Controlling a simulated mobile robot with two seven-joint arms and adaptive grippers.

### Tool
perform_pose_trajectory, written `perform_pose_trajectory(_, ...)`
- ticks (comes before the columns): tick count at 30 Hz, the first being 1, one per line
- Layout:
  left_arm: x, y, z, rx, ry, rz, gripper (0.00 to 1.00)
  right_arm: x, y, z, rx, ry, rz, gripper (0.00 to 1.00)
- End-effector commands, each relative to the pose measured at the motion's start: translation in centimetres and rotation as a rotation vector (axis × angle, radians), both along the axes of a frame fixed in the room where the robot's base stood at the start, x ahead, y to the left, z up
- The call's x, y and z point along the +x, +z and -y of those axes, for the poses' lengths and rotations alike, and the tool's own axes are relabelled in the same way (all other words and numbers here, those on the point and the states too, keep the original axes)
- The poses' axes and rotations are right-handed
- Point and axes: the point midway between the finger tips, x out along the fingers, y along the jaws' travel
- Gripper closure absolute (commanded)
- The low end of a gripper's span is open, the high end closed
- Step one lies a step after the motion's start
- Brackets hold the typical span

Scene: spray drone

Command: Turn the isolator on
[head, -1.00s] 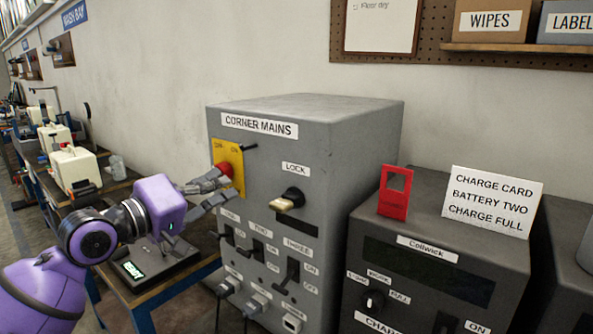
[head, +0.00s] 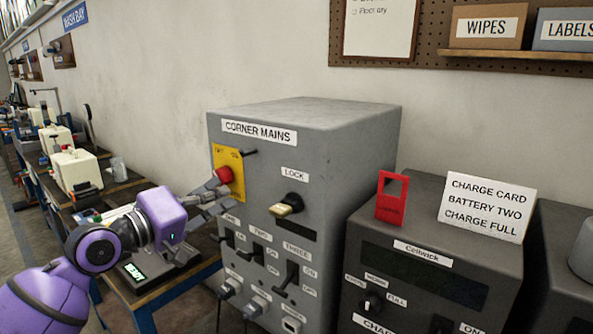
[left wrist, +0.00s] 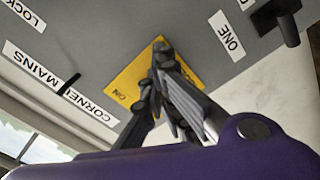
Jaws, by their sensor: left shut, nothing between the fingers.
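The grey Corner Mains cabinet (head: 340,150) stands in the middle of the head view. On its front is a yellow plate (head: 237,185) with a red knob (head: 224,174), and a thin black lever (head: 249,152) sticks out by the plate's upper right. My left gripper (head: 222,198) is shut and empty, just below and in front of the red knob; I cannot tell whether it touches. In the left wrist view the shut fingers (left wrist: 163,52) cover part of the yellow plate (left wrist: 128,88), and the red knob is hidden. My right gripper is not in view.
Below the plate are a brass padlock (head: 280,210) under the Lock label and black switches labelled One, Two and Three (head: 288,277). A Cellwick charger (head: 420,285) with a red tag (head: 391,197) and a white card (head: 487,206) stands right. A bench runs along the left.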

Motion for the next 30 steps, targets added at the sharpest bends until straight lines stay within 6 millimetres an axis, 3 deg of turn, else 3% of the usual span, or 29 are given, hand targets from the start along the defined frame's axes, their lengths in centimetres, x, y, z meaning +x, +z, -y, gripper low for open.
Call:
perform_pose_trajectory(16, -0.5, -0.7, 0.2, 0.001, 0.001, 0.000, 1.00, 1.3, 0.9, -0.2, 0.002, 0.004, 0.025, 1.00)
perform_pose_trajectory(30, -4.6, -0.7, -3.0, 0.001, 0.001, -0.001, 1.00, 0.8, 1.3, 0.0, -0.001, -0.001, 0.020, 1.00)
